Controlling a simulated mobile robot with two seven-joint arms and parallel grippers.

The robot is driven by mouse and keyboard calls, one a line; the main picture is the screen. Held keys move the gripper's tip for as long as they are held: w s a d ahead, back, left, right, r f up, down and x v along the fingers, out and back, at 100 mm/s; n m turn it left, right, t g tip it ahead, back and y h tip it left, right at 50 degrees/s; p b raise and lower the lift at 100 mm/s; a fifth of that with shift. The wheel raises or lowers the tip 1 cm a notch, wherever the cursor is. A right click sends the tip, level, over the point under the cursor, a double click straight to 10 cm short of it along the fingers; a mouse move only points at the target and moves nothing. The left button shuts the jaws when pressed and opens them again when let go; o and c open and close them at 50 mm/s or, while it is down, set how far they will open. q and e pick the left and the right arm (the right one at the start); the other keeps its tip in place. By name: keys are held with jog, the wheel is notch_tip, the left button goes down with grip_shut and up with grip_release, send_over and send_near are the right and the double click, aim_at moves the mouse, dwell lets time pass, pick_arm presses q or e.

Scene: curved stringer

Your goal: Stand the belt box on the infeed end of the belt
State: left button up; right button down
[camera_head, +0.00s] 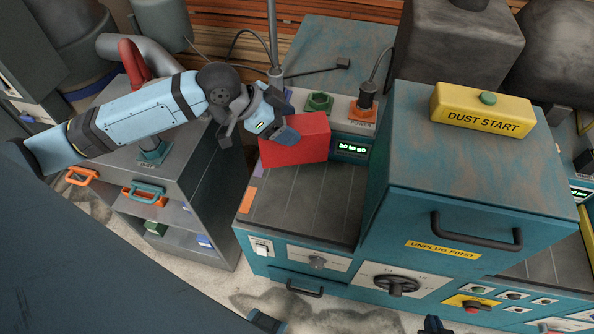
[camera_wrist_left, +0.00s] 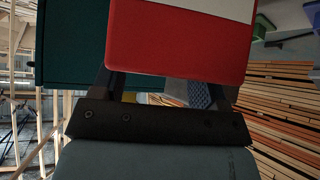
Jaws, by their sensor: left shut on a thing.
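The belt box (camera_head: 299,138) is red and is in the jaws of my left gripper (camera_head: 278,132), at the far left end of the dark belt (camera_head: 304,205). In the left wrist view the box (camera_wrist_left: 178,45) shows a red face with a pale panel, between the fingers of my left gripper (camera_wrist_left: 170,90). The box hides part of the belt's far end. I cannot tell whether its underside touches the belt.
A teal machine housing (camera_head: 468,190) with a yellow dust start box (camera_head: 482,107) stands right of the belt. A grey shelf cart (camera_head: 190,190) stands left.

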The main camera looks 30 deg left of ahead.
pick_arm(q)
notch_tip(320, 180, down, 16)
dwell(0.5)
jog(key=o, duration=1.5)
jog(key=shift+f, duration=0.1)
jog(key=shift+c, duration=0.2)
jog(key=v, duration=1.2)
